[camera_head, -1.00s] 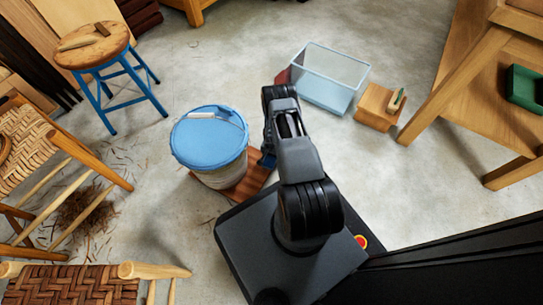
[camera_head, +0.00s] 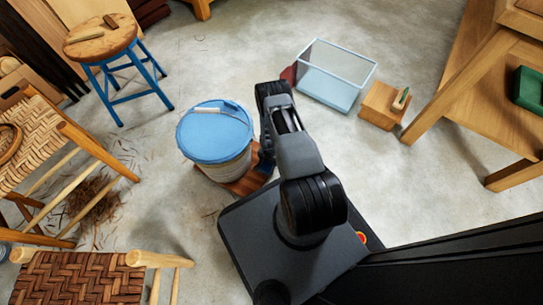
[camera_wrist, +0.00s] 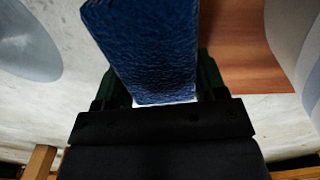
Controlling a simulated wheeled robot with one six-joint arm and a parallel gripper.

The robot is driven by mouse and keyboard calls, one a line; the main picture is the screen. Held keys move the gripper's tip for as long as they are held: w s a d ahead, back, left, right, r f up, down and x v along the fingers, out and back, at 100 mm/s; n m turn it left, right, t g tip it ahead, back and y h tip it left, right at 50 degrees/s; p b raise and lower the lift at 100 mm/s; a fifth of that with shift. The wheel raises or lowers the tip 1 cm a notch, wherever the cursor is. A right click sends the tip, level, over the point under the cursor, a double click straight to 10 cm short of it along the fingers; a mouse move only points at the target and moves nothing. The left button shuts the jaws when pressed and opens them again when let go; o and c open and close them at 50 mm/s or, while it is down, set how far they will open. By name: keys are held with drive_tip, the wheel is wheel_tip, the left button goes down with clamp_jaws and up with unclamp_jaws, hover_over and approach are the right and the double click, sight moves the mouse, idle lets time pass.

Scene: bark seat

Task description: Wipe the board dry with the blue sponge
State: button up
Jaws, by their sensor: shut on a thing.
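My gripper (camera_wrist: 158,88) is shut on the blue sponge (camera_wrist: 150,45), a dark blue textured block that stands out between its fingers in the wrist view. In the head view my arm hides most of the gripper; a bit of dark blue (camera_head: 265,163) shows beside it, over the board's right side. The reddish-brown board (camera_head: 250,183) lies on the floor, partly covered by the bucket. It also shows at the upper right of the wrist view (camera_wrist: 240,45). I cannot tell whether the sponge touches the board, or whether the board is wet.
A bucket with a blue lid (camera_head: 215,132) is close left of my arm. A clear bin (camera_head: 335,78) and a small wooden block with a brush (camera_head: 382,105) stand beyond, near a workbench (camera_head: 450,95). A blue-legged stool (camera_head: 100,38) and woven chairs (camera_head: 85,275) are left.

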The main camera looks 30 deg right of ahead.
drive_tip(key=shift+s+a, duration=0.4)
drive_tip(key=shift+a, duration=0.15)
drive_tip(key=shift+w+d+r+p, duration=0.1)
drive_tip(key=shift+w+r+p, duration=0.05)
drive_tip(key=shift+r+p, duration=2.55)
drive_tip(key=shift+r+b, duration=0.35)
drive_tip(key=shift+r, duration=0.05)
drive_tip(key=shift+r+p, duration=1.1)
drive_tip(key=shift+r, duration=0.35)
